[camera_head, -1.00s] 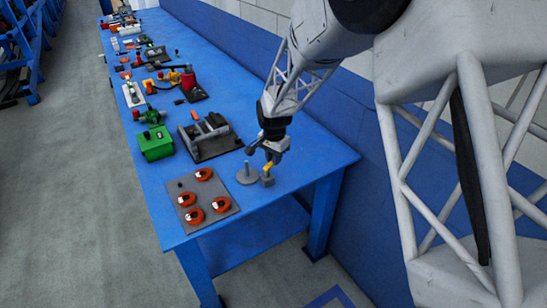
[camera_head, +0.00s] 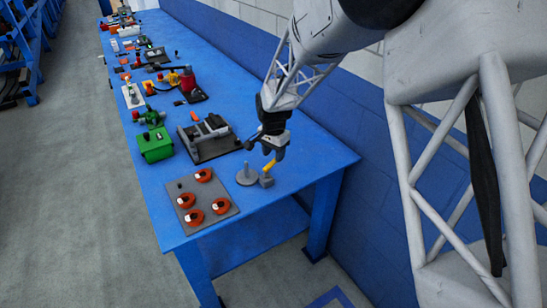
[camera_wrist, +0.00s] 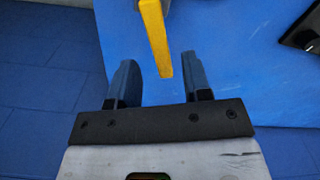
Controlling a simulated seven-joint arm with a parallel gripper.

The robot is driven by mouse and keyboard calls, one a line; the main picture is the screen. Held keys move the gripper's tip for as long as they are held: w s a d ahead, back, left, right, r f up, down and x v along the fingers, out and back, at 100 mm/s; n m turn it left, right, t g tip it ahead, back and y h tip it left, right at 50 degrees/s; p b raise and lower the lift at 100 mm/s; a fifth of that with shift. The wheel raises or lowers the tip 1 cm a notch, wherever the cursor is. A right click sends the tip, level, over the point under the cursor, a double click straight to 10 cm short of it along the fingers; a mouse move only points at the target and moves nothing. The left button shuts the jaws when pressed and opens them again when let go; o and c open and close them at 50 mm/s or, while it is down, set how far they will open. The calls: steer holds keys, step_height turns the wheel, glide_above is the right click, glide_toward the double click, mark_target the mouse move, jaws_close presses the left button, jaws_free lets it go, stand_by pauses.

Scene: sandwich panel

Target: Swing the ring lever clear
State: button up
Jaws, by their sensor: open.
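A yellow lever (camera_head: 269,165) stands at a tilt from a small grey block (camera_head: 266,181) near the table's front right corner. It also shows in the wrist view (camera_wrist: 155,35) as a yellow bar whose end lies between my two fingers in the picture. My gripper (camera_head: 265,150) is open, just above the lever. In the wrist view my gripper (camera_wrist: 159,63) has one finger on each side of the yellow bar, with visible gaps. I cannot tell how far the bar is in depth from the fingers. No ring on the lever can be made out.
A grey disc with an upright post (camera_head: 246,176) stands close to the left of the block. A grey plate (camera_head: 213,189) with several orange rings lies further left. A dark fixture (camera_head: 210,140) and a green box (camera_head: 155,145) stand behind. The blue table (camera_head: 290,184) is bare to the right.

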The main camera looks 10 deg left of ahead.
mark_target(274, 161)
steer(key=shift+r, duration=2.65)
steer(key=shift+d+r, duration=0.2)
steer(key=s+d+r+n, duration=0.1)
steer(key=s+d+r, duration=0.35)
steer(key=d, duration=0.25)
steer(key=s+d+r+t, duration=0.1)
steer(key=s+d+r, duration=0.35)
steer(key=d, duration=0.25)
steer(key=s+d+r+n, duration=0.1)
steer(key=s+d+r, duration=0.35)
steer(key=d, duration=0.25)
steer(key=s+d+r+n, duration=0.1)
steer(key=s+d, duration=0.6)
steer(key=s, duration=0.5)
steer(key=s+d+r+n+t, duration=0.1)
steer(key=s+d+r, duration=0.1)
steer(key=s+d, duration=0.5)
steer(key=s, duration=0.5)
steer(key=shift+s+d+n+t, duration=0.25)
steer(key=shift+d+n+t, duration=0.05)
steer(key=shift+d, duration=0.1)
